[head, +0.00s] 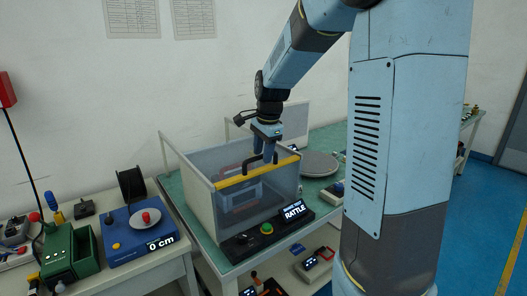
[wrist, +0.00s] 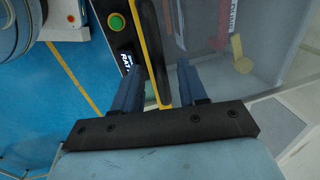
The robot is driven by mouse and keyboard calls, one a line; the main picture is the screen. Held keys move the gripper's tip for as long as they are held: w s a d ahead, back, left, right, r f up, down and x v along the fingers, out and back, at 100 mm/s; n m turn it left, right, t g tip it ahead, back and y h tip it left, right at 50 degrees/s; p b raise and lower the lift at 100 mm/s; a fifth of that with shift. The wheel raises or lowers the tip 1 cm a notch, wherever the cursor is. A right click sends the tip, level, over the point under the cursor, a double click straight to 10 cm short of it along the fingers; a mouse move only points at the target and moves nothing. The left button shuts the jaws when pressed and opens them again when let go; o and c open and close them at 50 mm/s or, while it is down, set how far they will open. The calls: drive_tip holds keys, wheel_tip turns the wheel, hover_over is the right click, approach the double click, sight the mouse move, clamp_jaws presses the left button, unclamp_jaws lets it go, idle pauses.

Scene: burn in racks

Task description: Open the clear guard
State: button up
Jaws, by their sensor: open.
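The clear guard (head: 285,186) is a smoky see-through box on the green bench, with a yellow bar (head: 232,182) along its top front edge. It looks shut. A black handle (head: 247,163) stands up from the bar. My gripper (head: 268,158) points down at this handle, with its fingers open. In the wrist view, my two blue fingers (wrist: 158,78) stand on either side of the yellow bar (wrist: 154,52) and the dark handle. I see no clear grip, and contact with the handle cannot be told.
A black panel with a green button (head: 266,228) and a lit "RATTLE" display (head: 294,210) sits at the guard's front. A round grey plate (head: 320,164) lies to the right. A blue "0 cm" device (head: 130,234) and a green device (head: 70,256) stand on the left table.

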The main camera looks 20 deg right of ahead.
clamp_jaws()
idle(0.6)
